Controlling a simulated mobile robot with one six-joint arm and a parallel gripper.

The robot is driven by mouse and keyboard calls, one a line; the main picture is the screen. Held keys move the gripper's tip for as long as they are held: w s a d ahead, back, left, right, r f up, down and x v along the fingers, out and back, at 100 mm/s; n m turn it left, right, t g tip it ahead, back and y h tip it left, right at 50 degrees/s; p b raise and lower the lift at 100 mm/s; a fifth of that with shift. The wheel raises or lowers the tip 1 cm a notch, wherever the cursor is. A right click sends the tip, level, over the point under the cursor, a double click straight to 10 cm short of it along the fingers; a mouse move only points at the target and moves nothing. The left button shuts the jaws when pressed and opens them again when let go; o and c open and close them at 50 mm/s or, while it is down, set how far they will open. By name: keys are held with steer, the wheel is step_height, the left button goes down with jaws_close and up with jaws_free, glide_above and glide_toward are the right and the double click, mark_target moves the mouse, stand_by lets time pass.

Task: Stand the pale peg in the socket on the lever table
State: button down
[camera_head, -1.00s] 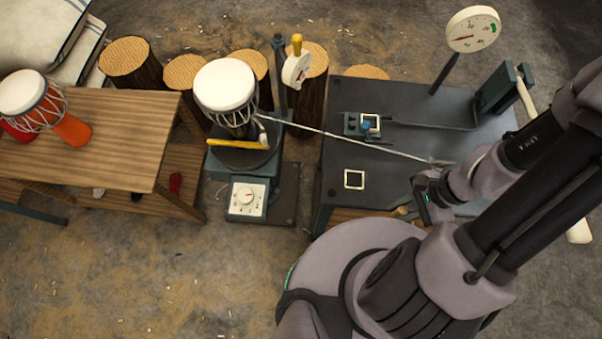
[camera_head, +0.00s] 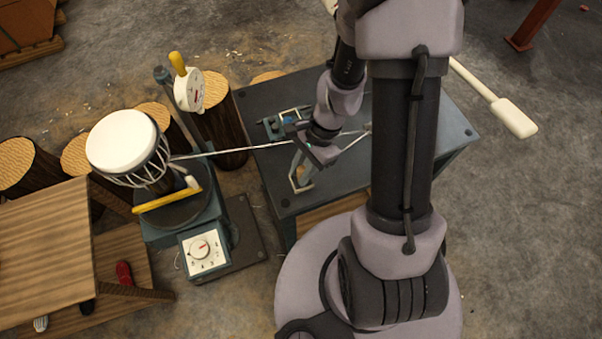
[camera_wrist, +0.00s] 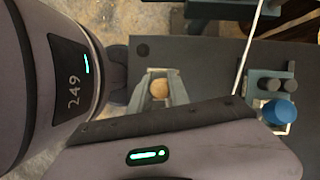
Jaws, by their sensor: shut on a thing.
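The lever table (camera_head: 350,182) is a dark slab in the head view, also filling much of the wrist view (camera_wrist: 212,62). My gripper (camera_head: 301,172) is over its left part, pointing down. In the wrist view its two grey-green fingers (camera_wrist: 159,90) are shut on the peg (camera_wrist: 159,88), whose round tan end shows between them. A pale square outline (camera_head: 296,184) on the table top lies right at the fingertips. My fingers hide the peg's lower end, so I cannot tell whether it is inside the socket.
A blue knob (camera_wrist: 278,112) on a small fixture stands near my gripper. A taut cord (camera_head: 225,152) runs from the white-topped drum (camera_head: 122,141) on its stand across the table. A dial box (camera_head: 203,251) and a wooden table (camera_head: 45,235) are at the left.

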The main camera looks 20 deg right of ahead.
steer(key=shift+f, duration=0.15)
steer(key=c, duration=1.7)
jaws_free()
steer(key=shift+f, duration=0.1)
steer(key=o, duration=0.5)
steer(key=shift+c, duration=0.2)
